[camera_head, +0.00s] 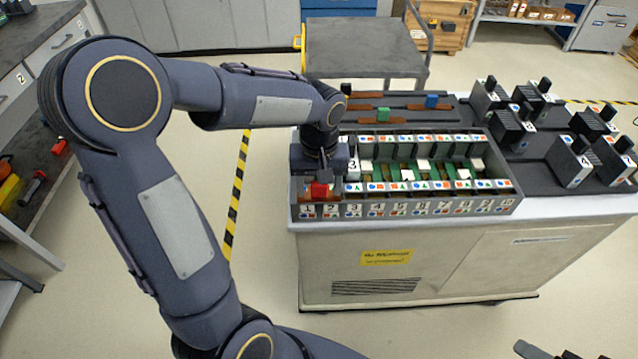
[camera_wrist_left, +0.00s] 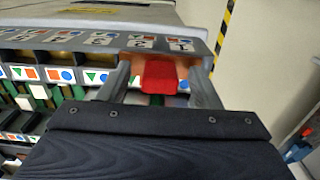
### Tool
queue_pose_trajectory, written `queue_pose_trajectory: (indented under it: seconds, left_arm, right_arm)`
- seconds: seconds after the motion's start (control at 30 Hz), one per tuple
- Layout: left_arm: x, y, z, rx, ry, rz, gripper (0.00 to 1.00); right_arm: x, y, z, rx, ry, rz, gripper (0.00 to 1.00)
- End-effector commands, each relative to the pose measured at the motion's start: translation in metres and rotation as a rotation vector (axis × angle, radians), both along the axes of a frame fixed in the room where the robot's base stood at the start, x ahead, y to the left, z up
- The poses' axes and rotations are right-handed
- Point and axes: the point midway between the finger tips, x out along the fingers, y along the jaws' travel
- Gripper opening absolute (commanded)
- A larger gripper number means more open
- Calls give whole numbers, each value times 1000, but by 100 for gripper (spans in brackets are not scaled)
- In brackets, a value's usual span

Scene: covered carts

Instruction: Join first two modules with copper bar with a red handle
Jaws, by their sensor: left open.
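The red handle (camera_head: 320,190) of a copper bar is at the front left of the numbered rack (camera_head: 420,208), above labels 1 and 2. My left gripper (camera_head: 322,182) is right over it, pointing down. In the left wrist view the red handle (camera_wrist_left: 160,75) is between my two open fingers, with a gap visible on each side. A little copper colour shows beside the handle; the rest of the bar is hidden. A module marked 3 (camera_head: 352,165) stands just right of my gripper. The first two modules are mostly hidden by it. A dark tip at the bottom right may be my right gripper (camera_head: 545,351).
Behind the rack, a dark tray holds copper bars with a green handle (camera_head: 384,115) and a blue handle (camera_head: 432,101). Several black modules (camera_head: 575,160) stand on the cart's right side. A grey cart (camera_head: 366,48) is behind. The floor in front is clear.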

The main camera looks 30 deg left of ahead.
Motion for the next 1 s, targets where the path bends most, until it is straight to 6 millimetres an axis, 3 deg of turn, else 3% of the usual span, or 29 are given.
queue_pose_trajectory:
  seconds: [0.17,0.4,0.6,1.0]
  left_arm:
    - [1,0,10,0,-4,0,58]
    - [1,0,51,-1,-6,0,58]
    - [0,0,74,0,-2,-1,58]
    - [0,0,78,0,0,0,58]
  right_arm:
    - [0,0,1,0,0,0,62]
    - [0,0,4,0,0,0,62]
    - [0,0,5,0,0,0,62]
    - [0,0,5,0,0,0,62]
